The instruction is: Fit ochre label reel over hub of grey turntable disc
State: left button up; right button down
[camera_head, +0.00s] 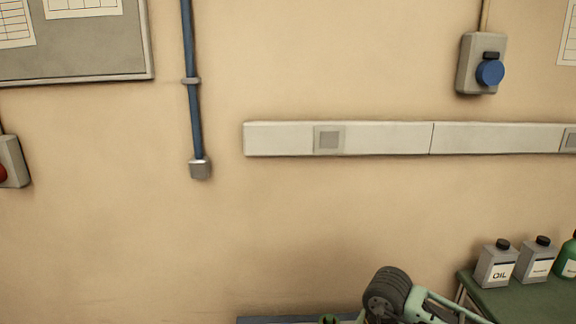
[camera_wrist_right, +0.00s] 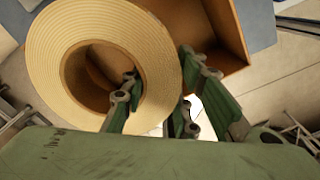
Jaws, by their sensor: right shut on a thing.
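The ochre label reel (camera_wrist_right: 48,62) is a wide pale-yellow ring that fills the upper left of the right wrist view. My right gripper (camera_wrist_right: 160,78) is shut on the reel's ring wall. One green finger reaches into the reel's central hole and the other lies along its outer side. I cannot see the grey turntable disc or its hub in either view. My left gripper does not show in either view.
An orange-brown open box (camera_wrist_right: 226,30) lies behind the reel in the wrist view. In the head view, a green-topped bench (camera_head: 520,303) at lower right bears grey bottles (camera_head: 497,265) and a green one (camera_head: 567,258). A beige wall fills most of that view.

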jog(key=n, duration=0.2)
jog(key=r+n, duration=0.1)
jog(key=n, duration=0.2)
jog(key=shift+s+r+n, duration=0.15)
jog(key=shift+r+n, duration=0.15)
jog(key=n, duration=0.2)
jog(key=r+n, duration=0.1)
jog(key=n, duration=0.1)
jog(key=s+n, duration=0.1)
jog(key=n, duration=0.1)
jog(key=shift+s+r+b, duration=0.1)
jog(key=shift+r+b, duration=0.2)
jog(key=shift+b, duration=0.05)
jog(key=s+d+r+n+b, duration=0.1)
jog(key=s+n, duration=0.4)
jog(key=n, duration=1)
jog(key=s+d+r+n, duration=0.1)
jog(key=s+r+n, duration=0.2)
jog(key=n, duration=1.3)
jog(key=shift+s+r+b, duration=0.2)
jog(key=shift+s+b, duration=0.2)
jog(key=shift+s, duration=0.45)
